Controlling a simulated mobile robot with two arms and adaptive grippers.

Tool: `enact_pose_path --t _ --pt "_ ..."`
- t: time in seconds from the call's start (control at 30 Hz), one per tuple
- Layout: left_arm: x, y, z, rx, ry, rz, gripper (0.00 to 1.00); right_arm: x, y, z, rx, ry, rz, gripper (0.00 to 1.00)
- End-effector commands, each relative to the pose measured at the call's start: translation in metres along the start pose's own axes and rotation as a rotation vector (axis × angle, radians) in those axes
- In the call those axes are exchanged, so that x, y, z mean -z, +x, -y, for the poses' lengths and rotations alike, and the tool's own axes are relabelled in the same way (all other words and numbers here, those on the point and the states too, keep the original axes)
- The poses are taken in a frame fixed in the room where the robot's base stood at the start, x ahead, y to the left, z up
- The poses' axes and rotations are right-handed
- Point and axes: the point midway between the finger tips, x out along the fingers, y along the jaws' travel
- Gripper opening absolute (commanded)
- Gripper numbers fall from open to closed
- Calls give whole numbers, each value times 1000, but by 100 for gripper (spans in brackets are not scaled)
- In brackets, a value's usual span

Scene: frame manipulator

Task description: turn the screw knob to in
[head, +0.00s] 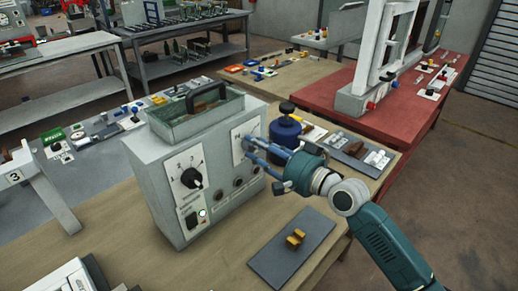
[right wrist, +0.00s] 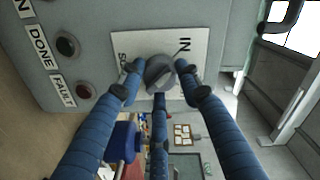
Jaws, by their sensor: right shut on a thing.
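The screw knob (right wrist: 160,72) is a grey knob on a white plate (right wrist: 158,42) marked IN at the right in the right wrist view. A thin dark line runs from beside the knob toward IN. My right gripper (right wrist: 160,82) is shut on the knob, with its blue fingers around it. In the head view, my right gripper (head: 250,148) reaches the plate (head: 240,133) on the front of the grey machine (head: 150,165) from the right. The fingers hide the knob there. My left gripper is not in view.
A black dial (head: 191,178) and a lit button (head: 202,213) sit left on the machine's front. A green tray (head: 195,118) is on top. A blue container (head: 285,132) stands close behind my right gripper. A dark plate with yellow pieces (head: 293,243) lies in front.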

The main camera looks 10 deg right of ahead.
Motion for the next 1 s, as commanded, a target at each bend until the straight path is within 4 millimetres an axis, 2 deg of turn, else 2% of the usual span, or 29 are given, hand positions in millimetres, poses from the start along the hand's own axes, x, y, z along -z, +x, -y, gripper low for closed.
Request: enact_pose_path --t 0.03,0.43,0.47,0.53,0.57,0.87,1.0 --pt "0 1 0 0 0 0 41 -7 1 -2 -4 -4 14 8" --pt "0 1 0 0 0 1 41 -8 0 -4 -8 -8 17 8" --pt "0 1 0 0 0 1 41 -8 0 -4 -9 -8 17 36" --pt "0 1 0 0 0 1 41 -8 0 -4 -8 -8 16 50" --pt "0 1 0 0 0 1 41 -8 0 -4 -8 -8 15 53" --pt "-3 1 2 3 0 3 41 -4 -1 -3 -6 -9 8 53" --pt "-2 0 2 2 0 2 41 -3 -14 -4 -8 -9 7 53"
